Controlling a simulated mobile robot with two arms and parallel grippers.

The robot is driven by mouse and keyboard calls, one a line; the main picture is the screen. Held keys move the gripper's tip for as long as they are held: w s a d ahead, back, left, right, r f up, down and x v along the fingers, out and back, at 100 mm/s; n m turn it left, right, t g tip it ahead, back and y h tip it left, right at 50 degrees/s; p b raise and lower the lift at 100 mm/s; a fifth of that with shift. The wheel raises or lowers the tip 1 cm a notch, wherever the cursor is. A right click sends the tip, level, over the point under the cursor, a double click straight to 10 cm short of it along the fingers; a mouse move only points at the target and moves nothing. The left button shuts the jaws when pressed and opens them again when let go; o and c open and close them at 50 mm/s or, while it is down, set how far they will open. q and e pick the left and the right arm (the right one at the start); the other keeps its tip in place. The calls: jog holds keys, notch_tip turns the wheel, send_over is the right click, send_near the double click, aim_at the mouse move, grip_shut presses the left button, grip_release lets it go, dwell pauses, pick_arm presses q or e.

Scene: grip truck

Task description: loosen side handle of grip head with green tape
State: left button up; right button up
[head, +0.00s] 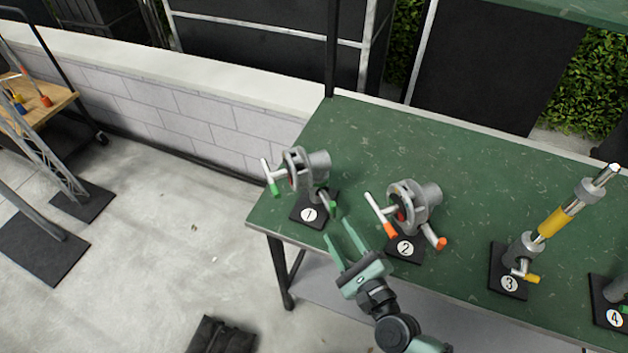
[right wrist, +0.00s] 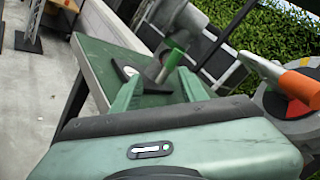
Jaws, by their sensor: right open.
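The grip head with green tape (head: 318,162) stands on the black base marked 1 at the table's left end. One green-tipped handle (head: 274,189) sticks out to its left. Another green-tipped handle (head: 333,208) is low on its right side. My right gripper (head: 337,230) is open and empty, just in front of that lower handle at the table edge. In the right wrist view a green-tipped handle (right wrist: 172,60) lies just beyond and between my open fingers (right wrist: 160,88), apparently not gripped. My left gripper is not in view.
A grip head with orange tape (head: 425,195) on base 2 stands close to the right of my gripper. Its orange handle (right wrist: 300,88) is near in the right wrist view. A yellow-banded piece (head: 552,224) on base 3 is further right. The green table (head: 470,150) is clear behind.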

aim_at(334, 213)
jog(key=shift+w+d+r+m, duration=0.15)
jog(key=shift+d+r+m, duration=0.15)
jog(key=shift+m, duration=0.3)
jog(key=shift+w+r+t, duration=0.1)
jog(key=shift+r+t, duration=0.15)
jog(key=shift+t, duration=0.05)
jog(key=shift+p+x, duration=0.5)
jog(key=shift+x, duration=0.6)
jog(key=x, duration=0.4)
jog(key=shift+f+p, duration=0.1)
jog(key=shift+p, duration=0.2)
jog(key=shift+w+a, duration=0.2)
jog(key=shift+w, duration=0.25)
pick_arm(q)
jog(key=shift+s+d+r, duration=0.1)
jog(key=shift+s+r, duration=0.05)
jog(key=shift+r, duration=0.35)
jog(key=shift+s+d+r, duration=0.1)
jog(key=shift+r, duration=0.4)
pick_arm(e)
jog(key=shift+f, duration=0.1)
